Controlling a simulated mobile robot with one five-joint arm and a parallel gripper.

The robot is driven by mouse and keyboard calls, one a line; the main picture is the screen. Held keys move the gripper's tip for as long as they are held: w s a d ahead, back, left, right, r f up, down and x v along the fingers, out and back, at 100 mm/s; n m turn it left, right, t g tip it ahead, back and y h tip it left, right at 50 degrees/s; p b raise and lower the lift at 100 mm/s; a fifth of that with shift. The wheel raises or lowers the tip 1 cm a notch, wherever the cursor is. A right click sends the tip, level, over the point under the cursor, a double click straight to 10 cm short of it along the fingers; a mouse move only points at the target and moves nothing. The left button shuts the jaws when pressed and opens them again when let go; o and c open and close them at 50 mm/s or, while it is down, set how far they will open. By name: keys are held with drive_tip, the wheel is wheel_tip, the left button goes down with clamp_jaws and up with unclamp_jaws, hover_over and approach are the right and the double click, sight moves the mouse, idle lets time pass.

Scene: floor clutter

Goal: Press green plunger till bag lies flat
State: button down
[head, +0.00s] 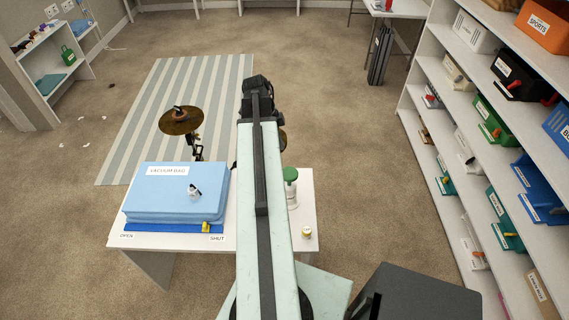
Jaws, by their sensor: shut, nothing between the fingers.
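The vacuum bag (150,195) is a light blue, thick, raised block lying on a white table (310,190), with a "VACUUM BAG" label on top. A white valve with a dark part (194,191) sits on its top. A yellow slider (206,227) is on the darker blue near edge, close to the word "SHUT" at the right; "OPEN" is at the left. The green plunger top (290,174) stands on a pale cylinder right of my arm, partly hidden by it. My arm runs forward over the table between bag and plunger. My gripper cannot be made out.
A small white and yellow object (306,232) stands at the table's right front. A cymbal (181,121) on a stand is behind the bag. Shelves with bins (500,120) line the right. A striped rug (150,110) lies beyond, with open carpet around.

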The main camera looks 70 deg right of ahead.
sight(290, 172)
drive_tip(key=b+x, duration=0.8)
drive_tip(key=x, duration=0.1)
drive_tip(key=b+x, duration=0.4)
drive_tip(key=b, duration=0.1)
drive_tip(key=shift+w+a+f, duration=0.1)
drive_tip(key=shift+w+f, duration=0.25)
drive_tip(key=shift+f, duration=0.2)
